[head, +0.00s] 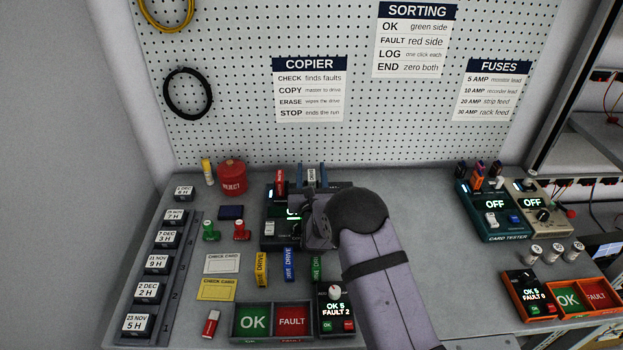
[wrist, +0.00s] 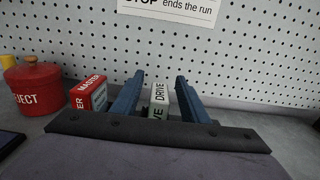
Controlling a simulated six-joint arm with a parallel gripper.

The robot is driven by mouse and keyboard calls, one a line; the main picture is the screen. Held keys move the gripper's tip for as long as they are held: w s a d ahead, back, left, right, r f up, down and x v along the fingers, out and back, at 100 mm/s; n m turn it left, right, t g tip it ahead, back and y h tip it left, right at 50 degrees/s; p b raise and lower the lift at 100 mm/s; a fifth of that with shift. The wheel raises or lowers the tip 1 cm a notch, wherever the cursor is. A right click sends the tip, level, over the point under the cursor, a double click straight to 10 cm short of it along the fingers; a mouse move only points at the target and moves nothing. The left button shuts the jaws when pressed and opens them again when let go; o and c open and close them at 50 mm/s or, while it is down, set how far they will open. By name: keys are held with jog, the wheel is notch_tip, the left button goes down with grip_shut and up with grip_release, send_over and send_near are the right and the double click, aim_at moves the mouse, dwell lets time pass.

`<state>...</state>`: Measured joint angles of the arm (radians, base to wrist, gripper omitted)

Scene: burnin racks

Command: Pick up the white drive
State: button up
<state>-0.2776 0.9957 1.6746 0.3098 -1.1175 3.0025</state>
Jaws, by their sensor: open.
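The white drive (head: 311,176) stands upright at the back of the copier (head: 270,228), beside the red master. It also shows in the wrist view (wrist: 159,96), marked DRIVE. My gripper (head: 310,167) is open, with one blue finger on each side of the white drive; its fingertips also show in the wrist view (wrist: 160,76). I cannot tell whether either finger touches the drive. The drive's lower part is hidden by my gripper, and much of the copier is hidden behind my arm.
The red master (head: 279,179) stands close left of my fingers. A red REJECT pot (head: 232,178) is further left. Yellow (head: 261,268), blue (head: 289,263) and green (head: 317,267) drives lie in front of the copier. The OK and FAULT tray (head: 272,339) is at the front. The pegboard rises behind.

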jog(key=shift+w, duration=1.15)
jog(key=shift+c, duration=0.6)
grip_shut()
jog(key=shift+r, duration=0.15)
notch_tip(320, 180, up, 10)
jog(key=b, duration=0.2)
jog(key=shift+b, duration=0.35)
